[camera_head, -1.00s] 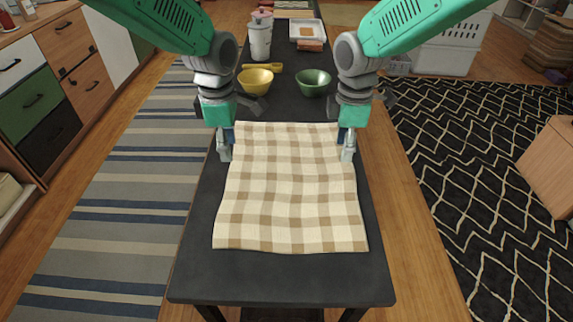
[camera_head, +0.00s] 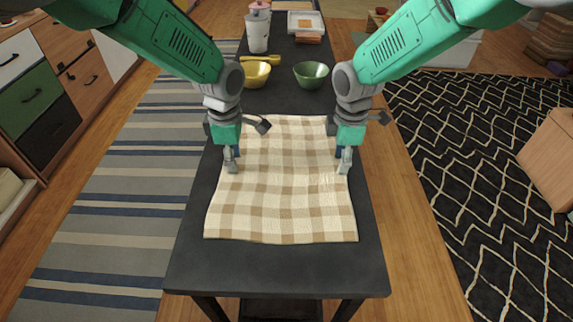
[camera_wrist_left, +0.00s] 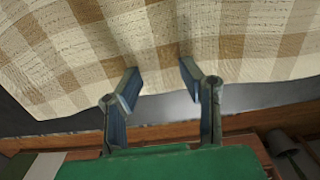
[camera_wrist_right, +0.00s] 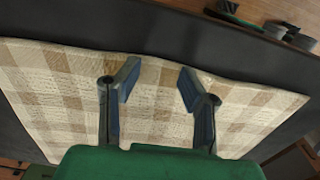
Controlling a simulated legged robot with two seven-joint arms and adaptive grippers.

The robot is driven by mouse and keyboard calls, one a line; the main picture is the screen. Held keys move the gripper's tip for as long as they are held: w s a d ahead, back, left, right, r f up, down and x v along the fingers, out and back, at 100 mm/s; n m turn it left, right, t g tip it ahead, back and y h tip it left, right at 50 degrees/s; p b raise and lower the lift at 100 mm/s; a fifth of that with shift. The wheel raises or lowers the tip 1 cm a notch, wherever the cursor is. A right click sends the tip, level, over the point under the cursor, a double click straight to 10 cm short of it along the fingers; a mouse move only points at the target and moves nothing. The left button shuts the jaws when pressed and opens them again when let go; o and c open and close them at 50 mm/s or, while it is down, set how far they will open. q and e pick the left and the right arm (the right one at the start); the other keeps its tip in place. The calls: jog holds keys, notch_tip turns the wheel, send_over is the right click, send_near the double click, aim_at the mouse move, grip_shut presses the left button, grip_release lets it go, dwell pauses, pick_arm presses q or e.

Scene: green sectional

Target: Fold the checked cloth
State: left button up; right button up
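The checked cloth (camera_head: 283,195), cream and tan, lies spread flat on the dark table, slightly wavy. My left gripper (camera_head: 231,165) is at the cloth's left edge in its far half, pointing down. In the left wrist view its two fingers (camera_wrist_left: 160,78) are apart, with the cloth edge (camera_wrist_left: 90,50) beyond them and nothing visibly between them. My right gripper (camera_head: 344,165) is at the cloth's right edge, at about the same depth. In the right wrist view its fingers (camera_wrist_right: 156,80) are apart over the cloth (camera_wrist_right: 70,95). Contact with the cloth cannot be told.
The dark table (camera_head: 275,270) is bare in front of the cloth. Beyond the cloth stand a yellow bowl (camera_head: 256,74), a green bowl (camera_head: 311,75), a white canister (camera_head: 257,35) and a tray (camera_head: 305,22). Drawers (camera_head: 50,90) stand at the left.

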pick_arm(q)
jog(key=shift+s+d+f, duration=0.1)
jog(key=shift+d+f, duration=0.05)
jog(key=shift+d, duration=0.35)
grip_shut()
pick_arm(e)
jog(key=shift+s+d+f, duration=0.15)
jog(key=shift+d+f, duration=0.1)
jog(key=shift+d, duration=0.3)
grip_shut()
pick_arm(q)
jog(key=shift+a, duration=0.6)
pick_arm(e)
jog(key=shift+a, duration=0.65)
jog(key=shift+r, duration=0.1)
